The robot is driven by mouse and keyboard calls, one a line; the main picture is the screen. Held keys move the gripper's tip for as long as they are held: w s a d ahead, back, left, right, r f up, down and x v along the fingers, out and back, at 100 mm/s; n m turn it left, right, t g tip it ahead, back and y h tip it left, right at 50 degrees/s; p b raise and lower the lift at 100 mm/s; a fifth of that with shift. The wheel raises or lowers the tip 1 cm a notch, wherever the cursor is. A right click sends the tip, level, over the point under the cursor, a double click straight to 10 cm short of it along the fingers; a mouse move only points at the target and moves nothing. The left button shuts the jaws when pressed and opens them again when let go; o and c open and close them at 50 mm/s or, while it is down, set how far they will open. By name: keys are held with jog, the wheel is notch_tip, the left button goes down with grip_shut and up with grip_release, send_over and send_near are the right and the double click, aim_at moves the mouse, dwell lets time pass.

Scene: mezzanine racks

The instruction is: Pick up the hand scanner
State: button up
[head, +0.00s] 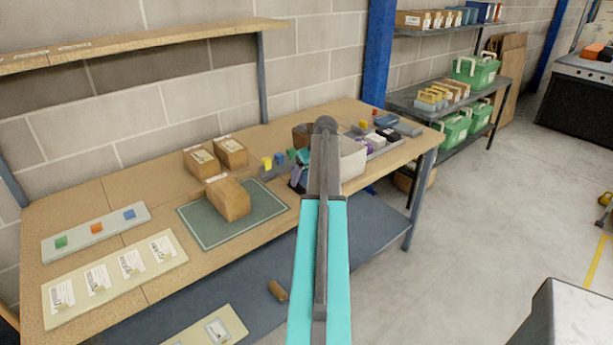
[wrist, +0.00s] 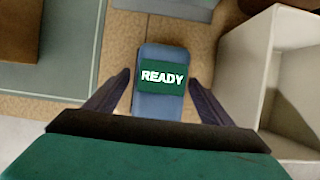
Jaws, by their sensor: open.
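The hand scanner (wrist: 160,105) shows in the wrist view as a blue-grey device with a green "READY" screen, lying on the wooden workbench (head: 115,195). My gripper (wrist: 160,88) is open, with one dark finger on each side of the scanner. I cannot tell whether the fingers touch it. The near end of the scanner is hidden behind the gripper body. In the head view my arm covers much of this spot, and my gripper (head: 297,178) shows only in part beside the arm; the scanner cannot be made out there.
A white open bin (wrist: 285,75) stands close to the right of my gripper. A green mat (head: 265,200) with a cardboard box (head: 228,198) lies to the left. Small coloured items in a grey holder (head: 275,172) stand behind. A shelf (head: 150,42) hangs above the bench.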

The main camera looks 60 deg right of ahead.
aim_at(306, 170)
jog(key=c, duration=1.3)
jog(key=shift+r, duration=0.1)
jog(key=shift+c, duration=0.2)
jog(key=shift+r+b, duration=0.9)
jog(key=shift+r, duration=1.05)
jog(key=shift+s+a, duration=0.3)
jog(key=shift+a, duration=0.05)
jog(key=s+a+r+b, duration=0.1)
jog(key=s+a+b, duration=0.2)
jog(key=s+a, duration=0.7)
jog(key=shift+s+a+r, duration=0.2)
jog(key=shift+s+a, duration=0.05)
jog(key=shift+a, duration=0.15)
jog(key=shift+s, duration=0.1)
